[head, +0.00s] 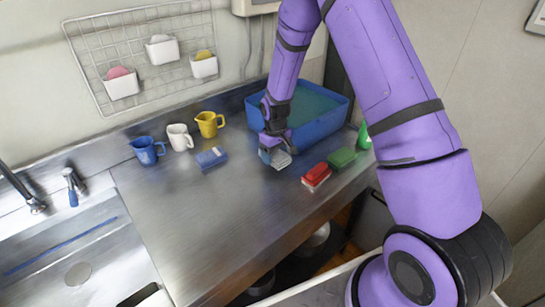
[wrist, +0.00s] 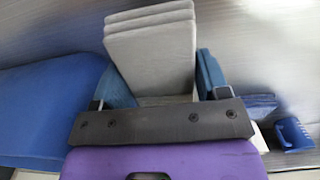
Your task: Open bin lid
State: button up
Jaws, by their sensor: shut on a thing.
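My gripper (head: 274,152) is low over the steel counter, in front of the blue basin. It is shut on a grey block (head: 282,162). In the wrist view my gripper's blue fingers (wrist: 160,88) stand on either side of the grey block (wrist: 150,50), which has a layered end. Whether the block touches the counter is hard to tell. No bin lid can be clearly made out. A grey box-like thing (head: 373,218) stands below the counter's right edge, partly hidden by my arm; I cannot tell whether it is the bin.
The blue basin (head: 325,128) stands behind my gripper. A red block (head: 316,175) and a green block (head: 342,157) lie to the right, a blue block (head: 212,157) to the left. Blue (head: 147,150), white (head: 180,137) and yellow (head: 209,124) cups stand farther left. The counter's front is clear.

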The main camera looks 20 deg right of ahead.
aim_at(273, 156)
jog(key=shift+w+d+f, duration=0.1)
jog(key=shift+w+d, duration=0.1)
jog(key=shift+w, duration=1.2)
jog(key=shift+f, duration=1.75)
jog(key=o, duration=1)
jog(key=shift+f, duration=0.15)
notch_tip(273, 156, up, 12)
jog(key=shift+r, duration=0.2)
